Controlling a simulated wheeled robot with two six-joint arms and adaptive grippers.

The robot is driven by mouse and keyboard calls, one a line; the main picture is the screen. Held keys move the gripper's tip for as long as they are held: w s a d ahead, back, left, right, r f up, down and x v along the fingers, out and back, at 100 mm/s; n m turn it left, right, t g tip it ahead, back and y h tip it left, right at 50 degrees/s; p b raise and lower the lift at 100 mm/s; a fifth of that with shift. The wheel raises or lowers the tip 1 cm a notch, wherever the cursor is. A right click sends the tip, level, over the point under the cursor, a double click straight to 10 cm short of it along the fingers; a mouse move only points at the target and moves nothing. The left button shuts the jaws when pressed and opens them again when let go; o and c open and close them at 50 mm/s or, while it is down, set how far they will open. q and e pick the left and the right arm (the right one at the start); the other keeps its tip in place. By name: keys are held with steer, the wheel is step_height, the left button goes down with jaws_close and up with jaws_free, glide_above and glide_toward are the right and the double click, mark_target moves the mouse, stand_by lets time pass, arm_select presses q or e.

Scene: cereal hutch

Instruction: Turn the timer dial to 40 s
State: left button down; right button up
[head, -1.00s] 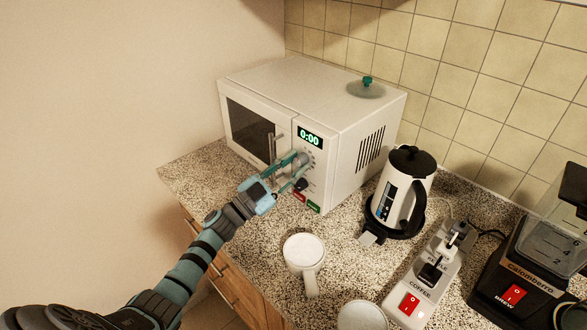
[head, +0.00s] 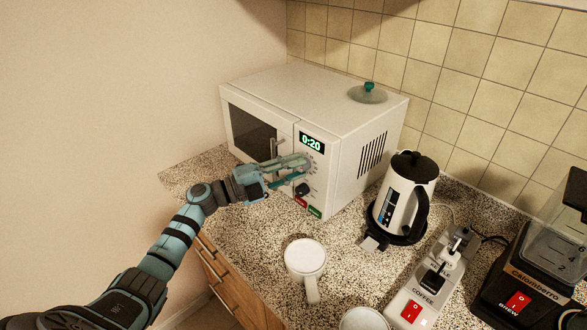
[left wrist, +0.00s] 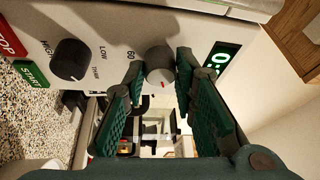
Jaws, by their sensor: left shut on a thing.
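The white microwave (head: 285,95) stands at the back of the counter. Its green display (head: 312,142) reads 0:20. My left gripper (head: 303,169) reaches the control panel and is shut on the timer dial. Its fingers mostly hide the dial in the head view. In the left wrist view the grey timer dial (left wrist: 160,66) sits between the green fingertips, with a red mark on its face. My right gripper is not in view.
A dark power knob (head: 302,189) sits below the dial, above the red and green buttons (head: 315,211). A white mug (head: 305,257), a kettle (head: 392,205), a power strip (head: 425,290) and a coffee machine (head: 530,270) stand on the counter. A glass lid (head: 368,95) lies on the microwave.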

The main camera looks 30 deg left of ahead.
arm_select(q)
steer(key=shift+r+m+g+y+p, duration=0.15)
steer(key=shift+m+g+y+p, duration=0.45)
steer(key=shift+m, duration=0.85)
steer(key=shift+r+m+g+y+p, duration=0.15)
steer(key=shift+m+y+p, duration=0.25)
steer(key=shift+m+p, duration=0.8)
steer(key=shift+r+m+g+y+p, duration=0.1)
steer(key=shift+m+g+y+p, duration=0.35)
steer(key=shift+m, duration=1.3)
steer(key=c, duration=1.3)
jaws_free()
steer(key=shift+f, duration=0.1)
steer(key=v, duration=1.1)
steer(key=shift+s+a, duration=0.15)
steer(key=shift+s, duration=0.3)
